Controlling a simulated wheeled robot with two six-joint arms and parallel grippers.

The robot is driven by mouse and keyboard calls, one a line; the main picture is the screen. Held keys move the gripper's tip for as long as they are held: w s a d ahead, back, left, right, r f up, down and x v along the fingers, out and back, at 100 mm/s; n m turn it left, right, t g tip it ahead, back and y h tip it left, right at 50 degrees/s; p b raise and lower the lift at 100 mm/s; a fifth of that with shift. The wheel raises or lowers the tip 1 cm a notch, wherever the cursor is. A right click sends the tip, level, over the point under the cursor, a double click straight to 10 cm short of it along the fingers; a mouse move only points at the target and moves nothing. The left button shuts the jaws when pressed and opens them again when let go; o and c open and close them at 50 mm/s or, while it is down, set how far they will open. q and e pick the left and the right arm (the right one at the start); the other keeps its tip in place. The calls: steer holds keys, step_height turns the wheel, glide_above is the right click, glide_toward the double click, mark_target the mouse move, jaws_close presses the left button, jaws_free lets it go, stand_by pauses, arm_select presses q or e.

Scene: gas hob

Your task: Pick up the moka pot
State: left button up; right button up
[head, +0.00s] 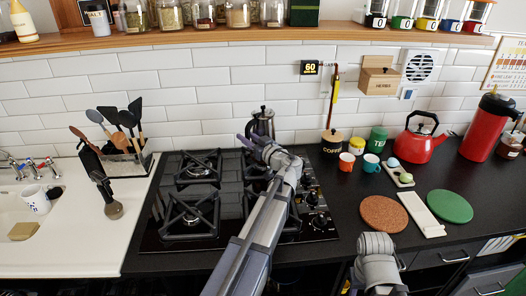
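The moka pot (263,122) is a silvery metal pot with a dark knob on its lid. It stands upright at the back right of the black gas hob (176,238), and its lower part is hidden by my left gripper. My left gripper (247,138) is right in front of the pot, overlapping its lower left side. The fingers are small and partly merge with the pot, so I cannot tell whether they touch it or how far apart they are. Part of my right arm shows at the bottom right, but its gripper is not visible.
A coffee jar (332,142), small cups (346,161), a green tea tin (377,140) and a red kettle (415,146) stand right of the hob. A utensil holder (124,160) stands left. A shelf (200,37) runs above. The counter's front right holds flat round mats (384,213).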

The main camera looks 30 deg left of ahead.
arm_select(q)
steer(key=x, duration=0.2)
steer(key=shift+w+a, duration=0.15)
steer(key=shift+a, duration=0.15)
steer(key=shift+c, duration=0.2)
jaws_close()
stand_by(0.9)
